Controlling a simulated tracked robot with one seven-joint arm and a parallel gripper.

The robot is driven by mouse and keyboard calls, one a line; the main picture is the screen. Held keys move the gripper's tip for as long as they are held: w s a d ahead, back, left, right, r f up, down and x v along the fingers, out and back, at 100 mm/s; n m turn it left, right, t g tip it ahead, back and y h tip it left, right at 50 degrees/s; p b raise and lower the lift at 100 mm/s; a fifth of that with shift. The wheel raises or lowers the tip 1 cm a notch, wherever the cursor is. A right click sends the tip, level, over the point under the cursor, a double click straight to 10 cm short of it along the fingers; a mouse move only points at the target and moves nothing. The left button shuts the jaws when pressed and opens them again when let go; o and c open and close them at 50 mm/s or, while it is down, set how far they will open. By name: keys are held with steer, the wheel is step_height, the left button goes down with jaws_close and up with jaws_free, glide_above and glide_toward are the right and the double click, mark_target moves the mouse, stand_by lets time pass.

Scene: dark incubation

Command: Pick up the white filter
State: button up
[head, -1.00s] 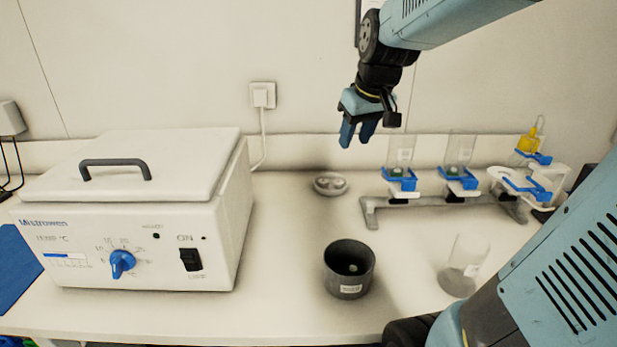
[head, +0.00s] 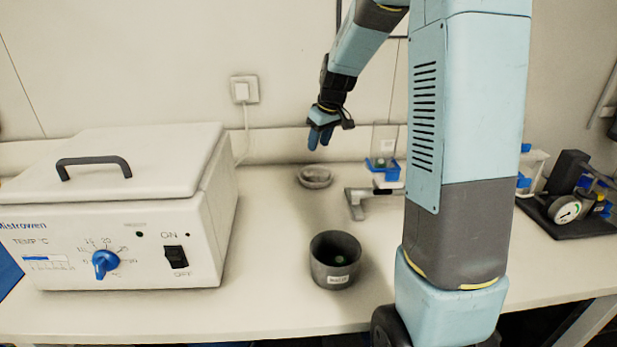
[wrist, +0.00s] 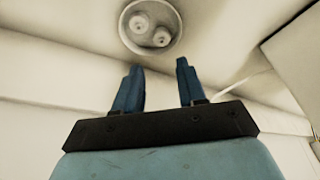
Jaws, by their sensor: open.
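A small round grey dish (head: 315,178) stands on the bench near the back wall. It also shows in the wrist view (wrist: 172,53), at the top, holding two small round pale pieces (wrist: 161,38). I cannot tell for certain whether either piece is the white filter. My gripper (head: 319,143) points down above the dish, with its blue fingers apart and nothing between them. In the wrist view the open fingertips (wrist: 157,66) lie just below the dish in the picture and do not touch it.
A dark grey labelled pot (head: 335,277) with a small green thing inside stands in front. A white incubator box (head: 110,230) fills the left. A glass cylinder (head: 384,140) with a blue clamp stands right of the dish. A gauge device (head: 565,209) sits far right.

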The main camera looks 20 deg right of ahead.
glide_above(308, 172)
steer(key=s+d, duration=0.1)
steer(key=s, duration=0.1)
steer(key=f, duration=0.6)
steer(key=shift+d+f, duration=0.2)
steer(key=shift+f, duration=0.2)
steer(key=shift+w+x, duration=0.1)
steer(key=shift+x, duration=1.15)
steer(key=shift+w+x, duration=0.15)
steer(key=shift+x, duration=1.15)
steer(key=shift+a+r, duration=0.15)
steer(key=shift+c, duration=0.4)
steer(key=c, duration=0.6)
steer(key=shift+c, duration=0.2)
